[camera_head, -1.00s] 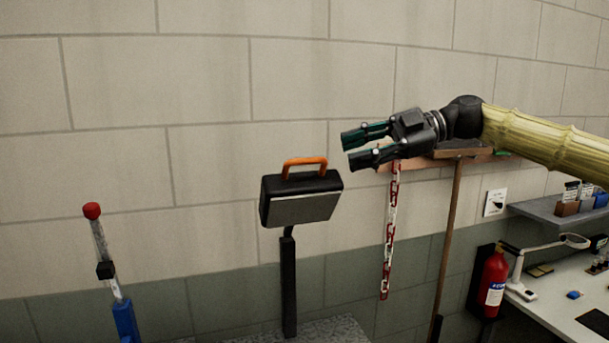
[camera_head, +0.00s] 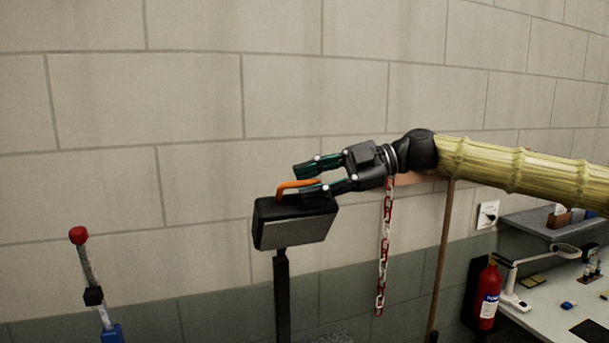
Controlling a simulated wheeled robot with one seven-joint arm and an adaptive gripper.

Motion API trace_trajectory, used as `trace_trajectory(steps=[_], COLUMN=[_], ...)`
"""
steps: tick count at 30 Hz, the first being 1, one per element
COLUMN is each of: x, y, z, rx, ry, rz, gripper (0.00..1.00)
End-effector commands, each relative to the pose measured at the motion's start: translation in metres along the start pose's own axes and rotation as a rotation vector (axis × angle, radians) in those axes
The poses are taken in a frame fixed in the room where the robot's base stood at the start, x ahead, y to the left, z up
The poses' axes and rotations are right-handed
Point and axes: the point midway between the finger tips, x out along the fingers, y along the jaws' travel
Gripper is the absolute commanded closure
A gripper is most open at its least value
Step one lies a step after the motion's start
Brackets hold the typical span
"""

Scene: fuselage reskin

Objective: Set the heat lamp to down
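The heat lamp (camera_head: 294,225) is a black box-shaped head with a grey front face, on a dark upright post (camera_head: 282,295). An orange handle (camera_head: 296,184) arches over its top. The lamp face points forward and slightly downward. My gripper (camera_head: 308,178) is open and reaches in from the right at the height of the handle. One finger is above and behind the handle, and the other is close to the lamp's top right, overlapping the handle's right end in the picture. I cannot tell whether either finger touches the handle.
A red-and-white chain (camera_head: 383,250) hangs under my wrist, beside a wooden pole (camera_head: 441,260). A red fire extinguisher (camera_head: 487,297) and a workbench (camera_head: 545,310) stand at right. A red-topped stand (camera_head: 90,280) is at left. The brick wall is behind.

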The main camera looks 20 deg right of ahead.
Motion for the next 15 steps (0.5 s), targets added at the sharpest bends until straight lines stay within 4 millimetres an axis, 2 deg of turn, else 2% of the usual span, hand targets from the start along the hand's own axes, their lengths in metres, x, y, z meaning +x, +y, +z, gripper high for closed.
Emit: trace_trajectory(steps=[6, 14, 15], x=[0.0129, 0.0138, 0.0137], y=[-0.0003, -0.0006, -0.0006], z=[-0.0001, 0.0003, 0.0003], rx=[0.000, 0.000, 0.000], ry=[0.000, 0.000, 0.000], rz=[-0.001, -0.001, -0.001], gripper=[0.66, 0.66, 0.70])
